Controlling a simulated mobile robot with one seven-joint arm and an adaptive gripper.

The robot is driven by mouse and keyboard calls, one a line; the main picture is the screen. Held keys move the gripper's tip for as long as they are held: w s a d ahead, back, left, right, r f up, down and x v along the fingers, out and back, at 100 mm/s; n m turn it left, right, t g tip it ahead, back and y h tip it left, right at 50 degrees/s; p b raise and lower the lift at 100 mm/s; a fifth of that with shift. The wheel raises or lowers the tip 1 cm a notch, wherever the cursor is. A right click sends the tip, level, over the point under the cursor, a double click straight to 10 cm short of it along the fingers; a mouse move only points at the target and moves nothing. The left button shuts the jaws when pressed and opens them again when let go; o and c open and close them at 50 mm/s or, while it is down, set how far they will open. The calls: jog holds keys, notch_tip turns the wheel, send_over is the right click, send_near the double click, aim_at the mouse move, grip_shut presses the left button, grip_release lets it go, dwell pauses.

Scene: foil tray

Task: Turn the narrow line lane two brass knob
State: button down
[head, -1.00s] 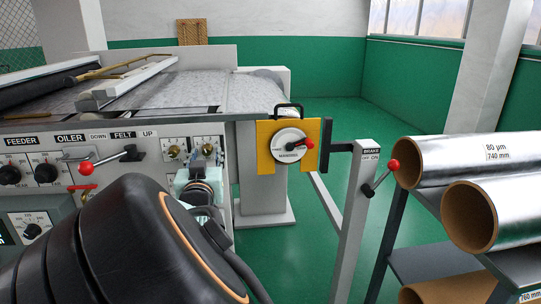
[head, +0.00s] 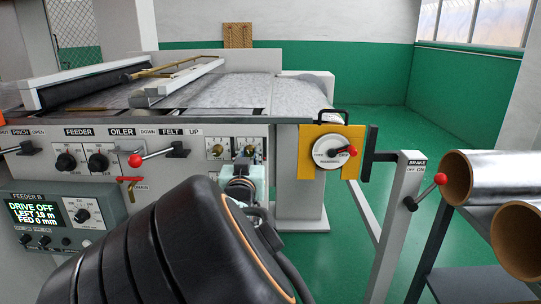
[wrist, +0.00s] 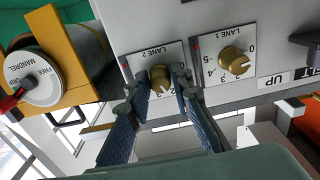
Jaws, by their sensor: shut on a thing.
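The lane two brass knob (wrist: 160,77) sits on a white plate marked LANE 2, which appears upside down in the wrist view. My gripper (wrist: 158,84) has its two dark fingers on either side of this knob and is shut on it. The fingers cover part of the number scale, so the exact setting is hard to read. In the head view my gripper (head: 245,164) is at the right knob plate, and the lane two knob is mostly hidden there. The lane one brass knob (wrist: 234,60) is beside it, untouched; it also shows in the head view (head: 217,151).
A yellow bracket with a round white MANDREL dial (head: 332,151) stands right of the knobs. The red-tipped oiler lever (head: 150,157) is to the left. A brake post (head: 400,210) with a red-tipped lever and cardboard-cored rolls (head: 500,178) are at the right.

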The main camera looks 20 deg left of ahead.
jog(key=shift+r+p, duration=0.1)
jog(key=shift+p, duration=0.25)
jog(key=n+p, duration=0.3)
jog(key=shift+r+p, duration=0.15)
jog(key=shift+p, duration=0.15)
jog(key=n+p, duration=0.7)
jog(key=n, duration=0.2)
jog(key=shift+p, duration=0.3)
jog(key=shift+f+n+p, duration=0.2)
jog(key=shift+n+p, duration=0.75)
jog(key=shift+n, duration=0.95)
jog(key=c, duration=1.7)
grip_release()
